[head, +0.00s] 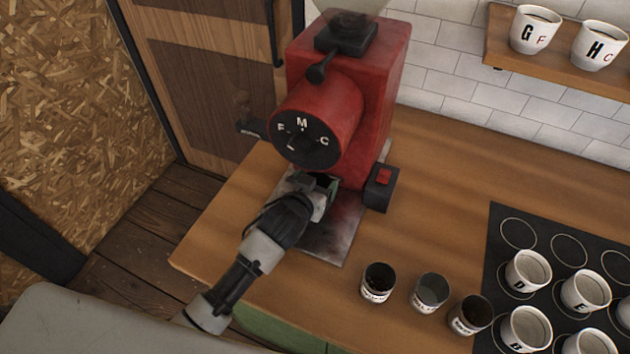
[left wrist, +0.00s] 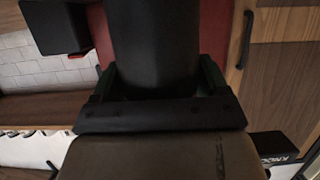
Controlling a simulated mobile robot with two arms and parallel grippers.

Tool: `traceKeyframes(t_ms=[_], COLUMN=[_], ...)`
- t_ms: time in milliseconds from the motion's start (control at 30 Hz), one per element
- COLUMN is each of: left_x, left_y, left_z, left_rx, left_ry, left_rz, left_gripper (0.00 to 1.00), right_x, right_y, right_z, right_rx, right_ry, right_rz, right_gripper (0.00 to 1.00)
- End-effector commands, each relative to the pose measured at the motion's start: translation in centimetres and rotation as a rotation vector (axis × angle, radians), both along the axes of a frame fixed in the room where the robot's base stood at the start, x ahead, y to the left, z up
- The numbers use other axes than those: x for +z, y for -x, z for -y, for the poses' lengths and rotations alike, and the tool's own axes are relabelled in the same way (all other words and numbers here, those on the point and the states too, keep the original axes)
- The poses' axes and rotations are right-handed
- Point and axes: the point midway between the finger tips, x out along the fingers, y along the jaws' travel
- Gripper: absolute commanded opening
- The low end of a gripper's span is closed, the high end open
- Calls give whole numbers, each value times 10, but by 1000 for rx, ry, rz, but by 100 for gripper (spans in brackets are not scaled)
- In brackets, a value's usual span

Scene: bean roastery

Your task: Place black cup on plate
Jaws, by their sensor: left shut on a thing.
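My left gripper (head: 322,190) reaches in under the front of the red grinder. In the left wrist view, its fingers (left wrist: 155,88) are shut on a dark cylindrical thing, which looks like the black cup (left wrist: 155,45). In the head view the gripper and the grinder mostly hide what it holds. A grey metal plate (head: 325,243) lies on the counter below the grinder, under the gripper. I cannot tell how far the held cup is above the plate. My right gripper is not in view.
The red grinder (head: 350,100) stands close over the gripper, with a black switch box (head: 381,188) at its right. Several small dark cups (head: 378,283) stand to the right. White lettered cups (head: 527,270) stand on a black mat (head: 497,225). The counter between is clear.

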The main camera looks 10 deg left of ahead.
Motion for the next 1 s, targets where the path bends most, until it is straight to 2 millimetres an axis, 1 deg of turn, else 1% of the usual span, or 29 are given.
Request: traceKeyframes(t_ms=[167, 267, 300, 367, 400, 467, 667, 767, 867, 1000], left_x=[0, -3, -4, -3, -3, -3, -2, 1, 3, 11], left_y=[0, 0, 0, 0, 0, 0, 0, 2, 12, 36], left_z=[0, 0, 0, 0, 0, 0, 0, 0, -2, -7], left_rx=[0, 0, 1, 1, 0, 0, 0, 0, 0, 0], left_ry=[0, 1, -1, -1, 0, 0, 0, -1, 0, 0], left_rz=[1, 0, -1, -1, -1, -1, 0, 1, 1, 0], left_gripper=[45, 45, 77, 86, 92, 100, 100, 100, 100, 100], right_x=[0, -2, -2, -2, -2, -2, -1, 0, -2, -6], right_y=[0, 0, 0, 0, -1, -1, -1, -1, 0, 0], right_z=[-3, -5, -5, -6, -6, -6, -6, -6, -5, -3], right_rx=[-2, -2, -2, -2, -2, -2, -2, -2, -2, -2], right_ry=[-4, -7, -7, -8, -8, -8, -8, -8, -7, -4], right_rz=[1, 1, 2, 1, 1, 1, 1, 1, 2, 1], right_gripper=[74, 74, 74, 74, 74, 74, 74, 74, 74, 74])
